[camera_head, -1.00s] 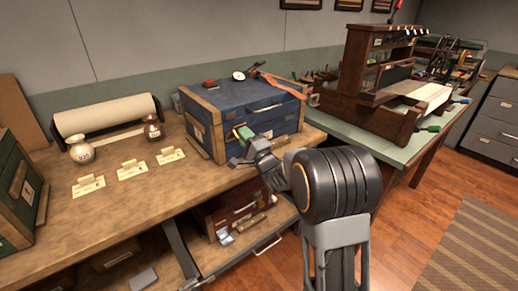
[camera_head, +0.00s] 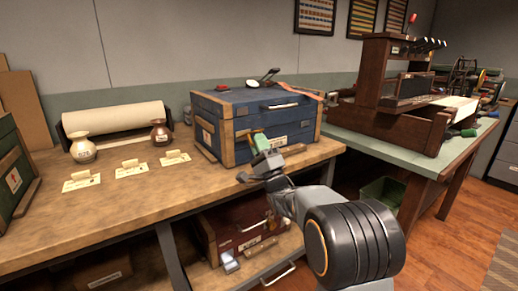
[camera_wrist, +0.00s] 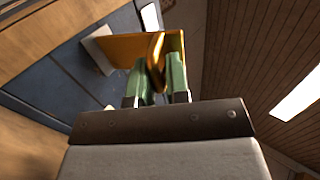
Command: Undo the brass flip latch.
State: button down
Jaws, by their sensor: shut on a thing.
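A blue chest (camera_head: 228,104) with wooden edges stands on the workbench, its lid down. My gripper (camera_head: 264,144) is at its front face, near the left wooden corner. In the wrist view, the green fingertips of my gripper (camera_wrist: 158,84) are closed on the brass flip latch (camera_wrist: 156,50). The latch looks like a curved brass piece standing out in front of an orange-brass plate (camera_wrist: 122,47). Its lower part is partly hidden between the fingertips. In the head view, the latch is mostly hidden by my gripper, and I cannot tell its angle there.
The wooden workbench (camera_head: 130,218) holds two small vases (camera_head: 83,150), several label cards and a paper roll (camera_head: 115,116) on the left. A red-brown case (camera_head: 225,225) sits on the shelf below. A green-topped table (camera_head: 380,146) with a wooden press is at right.

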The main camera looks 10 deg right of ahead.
jog(key=shift+w+f, duration=0.1)
jog(key=shift+f, duration=0.2)
jog(key=c, duration=1.2)
grip_release()
jog(key=shift+r, duration=0.1)
jog(key=v, duration=1.3)
jog(key=shift+s+d+f+p, duration=0.1)
jog(key=shift+s+f+p, duration=0.15)
jog(key=shift+f+p, duration=0.1)
jog(key=shift+r, duration=0.15)
